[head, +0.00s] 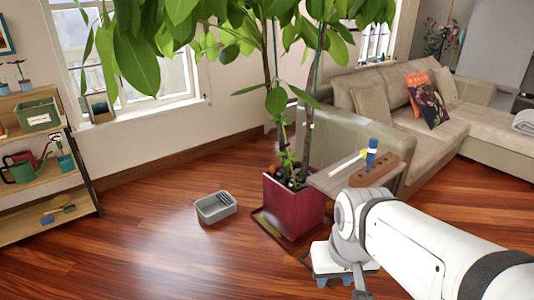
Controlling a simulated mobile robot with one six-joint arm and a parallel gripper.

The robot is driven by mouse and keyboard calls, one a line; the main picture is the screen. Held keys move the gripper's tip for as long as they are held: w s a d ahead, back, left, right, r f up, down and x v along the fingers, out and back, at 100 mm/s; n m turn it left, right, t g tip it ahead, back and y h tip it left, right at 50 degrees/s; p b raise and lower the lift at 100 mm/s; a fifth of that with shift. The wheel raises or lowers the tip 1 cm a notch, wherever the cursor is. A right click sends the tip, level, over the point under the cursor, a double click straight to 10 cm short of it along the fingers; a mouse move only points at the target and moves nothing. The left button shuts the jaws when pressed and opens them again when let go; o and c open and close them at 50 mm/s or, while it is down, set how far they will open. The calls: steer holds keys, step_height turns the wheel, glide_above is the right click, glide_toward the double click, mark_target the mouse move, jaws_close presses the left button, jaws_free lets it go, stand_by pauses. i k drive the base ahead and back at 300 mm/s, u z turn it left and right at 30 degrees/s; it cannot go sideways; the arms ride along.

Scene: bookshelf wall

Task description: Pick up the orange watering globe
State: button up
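I cannot clearly make out an orange watering globe. A small orange-brown shape (274,170) shows at the soil of the dark red planter (292,205), among the stems. It is too small to tell whether it is the globe. My white arm comes in from the lower right and bends down in front of the planter's right side. Its wrist end is low in the picture and partly cut off by the bottom edge. The fingers do not show clearly, so I cannot tell whether my gripper is open or shut, or holds anything.
A small side table (330,182) carries a wooden block (374,176) with a blue item (371,152). A grey tub (215,207) sits on the floor. A shelf (30,170) stands left, a beige sofa (400,110) right. Leaves hang overhead.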

mark_target(272, 169)
steer(key=i, duration=0.95)
